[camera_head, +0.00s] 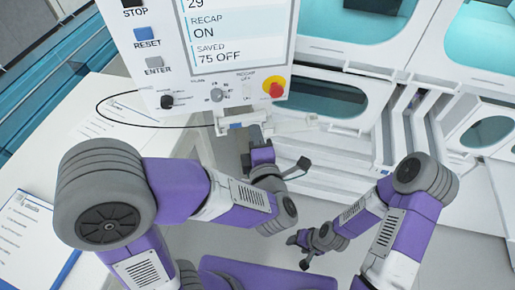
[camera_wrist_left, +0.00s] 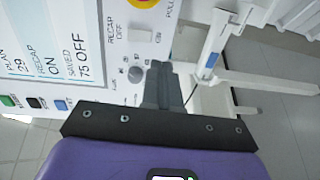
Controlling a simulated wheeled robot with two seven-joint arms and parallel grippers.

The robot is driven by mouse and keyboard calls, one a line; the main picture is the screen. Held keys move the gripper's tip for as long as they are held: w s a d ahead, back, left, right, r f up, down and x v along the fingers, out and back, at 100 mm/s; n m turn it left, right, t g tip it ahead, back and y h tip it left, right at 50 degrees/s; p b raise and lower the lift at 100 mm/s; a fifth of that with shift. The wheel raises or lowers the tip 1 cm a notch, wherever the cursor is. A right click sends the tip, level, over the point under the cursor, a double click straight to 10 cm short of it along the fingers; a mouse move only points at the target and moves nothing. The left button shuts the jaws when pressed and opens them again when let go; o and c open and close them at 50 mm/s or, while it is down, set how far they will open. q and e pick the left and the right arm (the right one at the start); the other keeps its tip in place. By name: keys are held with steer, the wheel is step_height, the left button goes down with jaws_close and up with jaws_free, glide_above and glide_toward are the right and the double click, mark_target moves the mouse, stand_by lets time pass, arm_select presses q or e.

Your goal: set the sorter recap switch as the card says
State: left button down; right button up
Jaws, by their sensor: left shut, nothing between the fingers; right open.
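The sorter's control panel (camera_head: 175,75) stands at the top left. Its screen (camera_head: 236,30) reads RECAP ON and SAVED 75 OFF, and it also shows in the left wrist view (camera_wrist_left: 50,45). A small recap switch (camera_wrist_left: 140,35) sits beside the RECAP OFF label; its setting is not clear. My left gripper (camera_head: 262,142) is below the panel, pointing towards it. In the left wrist view its fingers (camera_wrist_left: 160,68) are shut and empty, in front of the panel near the rotary knob. My right gripper (camera_head: 300,240) is open and empty, low in the middle, away from the panel.
A clipboard sheet (camera_head: 25,230) lies at the lower left and another sheet (camera_head: 125,110) behind it; their text is too small to read. A red emergency button (camera_head: 274,87) sits near the panel's right edge. White machine bays fill the right. A black cable hangs below the panel.

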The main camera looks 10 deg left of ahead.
arm_select(q)
steer(key=shift+f+b+v, duration=0.2)
steer(key=shift+b+v, duration=0.15)
steer(key=shift+v, duration=0.65)
steer(key=shift+f+b+v, duration=0.15)
steer(key=shift+b+v, duration=0.15)
steer(key=shift+v, duration=0.65)
steer(key=w+f+m+g+h, duration=0.3)
steer(key=f+m, duration=0.3)
steer(key=f, duration=0.7)
steer(key=w+f+m+g+h, duration=0.35)
steer(key=f+m, duration=0.25)
steer(key=f, duration=0.7)
steer(key=s+a+f+m+g+h, duration=0.3)
steer(key=s+f+m+g, duration=0.4)
steer(key=s+f, duration=0.9)
steer(key=shift+s+f+g, duration=0.2)
steer(key=shift+f+g, duration=0.1)
steer(key=shift+g, duration=0.75)
